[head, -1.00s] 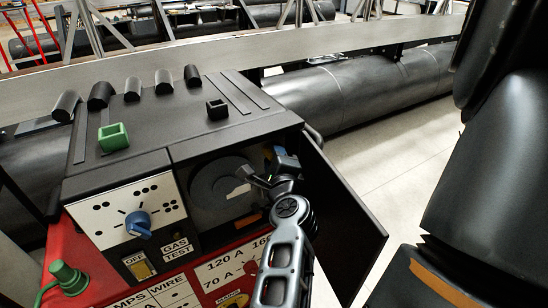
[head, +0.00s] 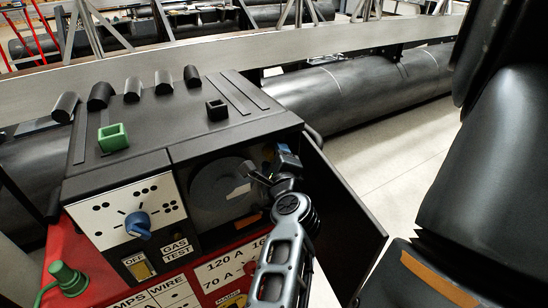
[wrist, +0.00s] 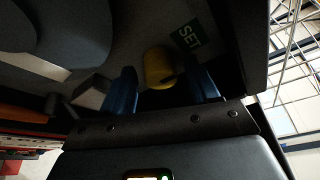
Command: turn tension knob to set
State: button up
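The tension knob (wrist: 158,68) is yellow and round and shows in the wrist view inside a dark compartment. A green label reading SET (wrist: 187,37) lies up and right of it. My gripper (wrist: 162,84) has two blue fingers spread apart, one on each side of the knob, with a gap on both sides. In the head view my gripper (head: 272,168) reaches into the open side compartment of the black and red machine (head: 150,148).
The compartment's black door (head: 340,225) stands open to the right of my arm. A dark wire spool (head: 220,190) sits left of my gripper inside. A blue dial (head: 137,224) is on the machine's front panel. Clear floor (head: 385,150) lies to the right.

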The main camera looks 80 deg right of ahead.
jog(key=shift+v, duration=3.9)
jog(key=shift+b, duration=0.3)
